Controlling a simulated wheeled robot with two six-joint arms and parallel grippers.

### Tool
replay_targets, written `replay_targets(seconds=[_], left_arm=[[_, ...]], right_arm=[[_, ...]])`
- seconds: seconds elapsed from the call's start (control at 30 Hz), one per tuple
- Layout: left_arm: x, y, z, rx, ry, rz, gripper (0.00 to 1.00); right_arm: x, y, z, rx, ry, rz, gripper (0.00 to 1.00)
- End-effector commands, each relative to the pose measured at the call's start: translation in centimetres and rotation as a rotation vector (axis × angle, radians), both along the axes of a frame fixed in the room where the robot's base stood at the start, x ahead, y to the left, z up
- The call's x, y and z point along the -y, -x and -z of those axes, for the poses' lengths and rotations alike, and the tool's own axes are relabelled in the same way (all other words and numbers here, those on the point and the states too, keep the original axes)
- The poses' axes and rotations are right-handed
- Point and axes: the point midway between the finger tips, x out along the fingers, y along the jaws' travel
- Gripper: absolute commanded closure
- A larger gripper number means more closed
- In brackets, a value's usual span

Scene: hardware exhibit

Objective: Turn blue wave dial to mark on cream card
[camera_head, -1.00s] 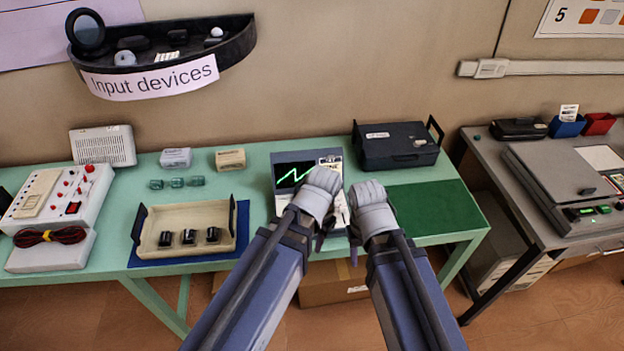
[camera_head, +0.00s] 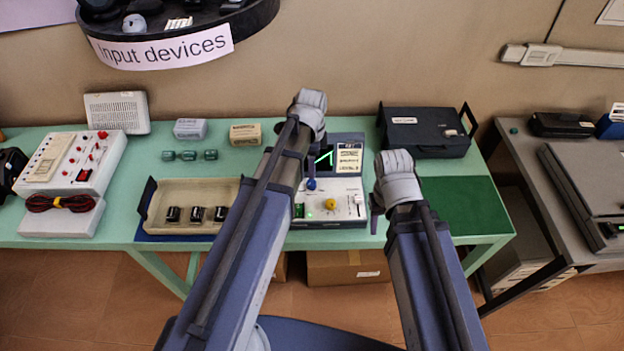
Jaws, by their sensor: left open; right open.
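The wave device (camera_head: 349,193) stands on the green table, with a dark screen showing a green trace (camera_head: 325,159), partly hidden by my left arm. A cream card (camera_head: 348,160) with small print is right of the screen. On the sloped panel are a blue dial (camera_head: 311,184) and a yellow knob (camera_head: 330,204). My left gripper (camera_head: 311,170) is open and points down over the blue dial; its fingers are mostly hidden, and I cannot tell if they touch it. My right gripper (camera_head: 376,212) is open and empty, just right of the device. The card's mark is too small to read.
A beige tray (camera_head: 160,208) with several black knobs lies left of my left arm. A black case (camera_head: 425,130) stands behind my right gripper. A dark green mat (camera_head: 470,205) on the right is clear. A shelf labelled "Input devices" (camera_head: 160,48) hangs on the wall.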

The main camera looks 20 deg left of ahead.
Motion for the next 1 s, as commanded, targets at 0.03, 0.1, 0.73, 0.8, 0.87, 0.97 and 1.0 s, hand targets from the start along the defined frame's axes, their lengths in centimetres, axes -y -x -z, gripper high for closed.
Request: replay_targets(seconds=[0.03, 0.1, 0.73, 0.8, 0.87, 0.97, 1.0], left_arm=[[0.0, 0.0, 0.7, 0.000, 0.000, 0.000, 0.48], [0.0, 0.0, 1.4, 0.000, 0.000, 0.000, 0.48], [0.0, 0.0, 7.3, 0.000, 0.000, -0.001, 0.48], [0.0, 0.0, 7.3, 0.000, 0.000, -0.001, 0.48], [0.0, 0.0, 7.2, 0.000, 0.000, -0.001, 0.48], [0.0, 0.0, 7.2, 0.000, 0.000, -0.001, 0.49], [0.0, 0.0, 7.2, 0.000, 0.000, -0.001, 0.54]], right_arm=[[0.0, 0.0, 0.7, 0.000, 0.000, 0.000, 0.50], [0.0, 0.0, 1.4, 0.000, 0.000, 0.000, 0.50], [0.0, 0.0, 7.3, 0.000, 0.000, 0.000, 0.50], [0.0, 0.0, 7.3, 0.000, 0.000, 0.000, 0.50], [0.0, 0.0, 7.2, 0.000, 0.000, 0.000, 0.50], [0.0, 0.0, 7.2, 0.000, 0.000, 0.000, 0.50], [0.0, 0.0, 7.2, 0.000, 0.000, 0.000, 0.50]])
